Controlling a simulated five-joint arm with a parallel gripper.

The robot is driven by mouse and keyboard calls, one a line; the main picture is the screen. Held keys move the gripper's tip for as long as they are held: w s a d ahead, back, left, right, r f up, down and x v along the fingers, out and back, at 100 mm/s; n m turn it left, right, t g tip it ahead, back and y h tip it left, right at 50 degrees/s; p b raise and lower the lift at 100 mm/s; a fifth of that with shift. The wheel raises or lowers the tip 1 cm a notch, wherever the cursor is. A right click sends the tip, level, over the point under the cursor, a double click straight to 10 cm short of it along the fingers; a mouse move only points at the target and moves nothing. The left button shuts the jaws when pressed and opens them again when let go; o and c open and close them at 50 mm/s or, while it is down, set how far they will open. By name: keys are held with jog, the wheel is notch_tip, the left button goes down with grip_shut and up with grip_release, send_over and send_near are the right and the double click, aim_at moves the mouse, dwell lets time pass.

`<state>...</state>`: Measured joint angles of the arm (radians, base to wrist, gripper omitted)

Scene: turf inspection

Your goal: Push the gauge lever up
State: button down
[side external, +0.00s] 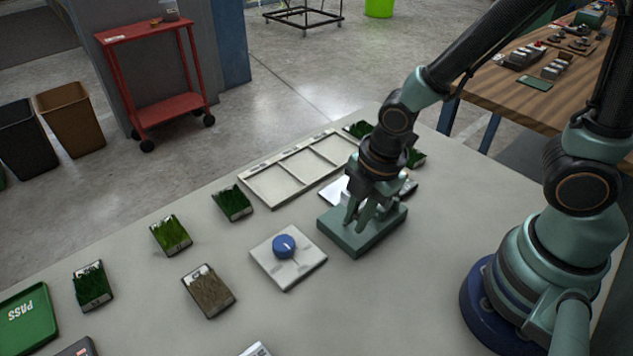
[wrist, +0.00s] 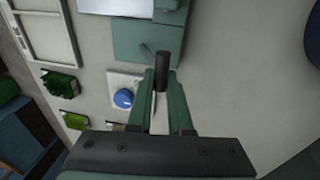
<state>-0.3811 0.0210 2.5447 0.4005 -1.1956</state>
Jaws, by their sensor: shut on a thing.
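The gauge is a green box (side external: 355,245) on the table right of centre in the side view. It also shows at the top of the wrist view (wrist: 130,38). Its lever looks like a short dark cylinder (wrist: 162,66) in the wrist view. My gripper (side external: 359,218) is low over the box, pointing down. In the wrist view my gripper (wrist: 161,78) has its two green fingers closed around the lever's near end. In the side view the fingers hide the lever, so its angle is hard to tell.
A white plate with a blue knob (side external: 284,245) lies left of the box. Several turf samples, including a brown one (side external: 209,291), stand farther left. A white divided frame (side external: 278,187) lies behind. A green PASS tray (side external: 27,320) is at far left. Bare table lies in front.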

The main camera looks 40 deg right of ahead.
jog(key=c, duration=0.8)
grip_release()
jog(key=shift+c, duration=0.2)
notch_tip(320, 180, up, 12)
jog(key=s, duration=0.2)
jog(key=shift+d, duration=0.35)
jog(key=w+d+r+m+t, duration=0.1)
jog(key=d+r+m+t, duration=0.1)
jog(key=d+m, duration=0.3)
jog(key=w+d+r+m+t, duration=0.1)
jog(key=d+r+m, duration=0.3)
jog(key=m, duration=0.9)
jog(key=shift+w+d+t+h, duration=0.4)
jog(key=shift+w+d, duration=0.15)
jog(key=shift+w, duration=0.15)
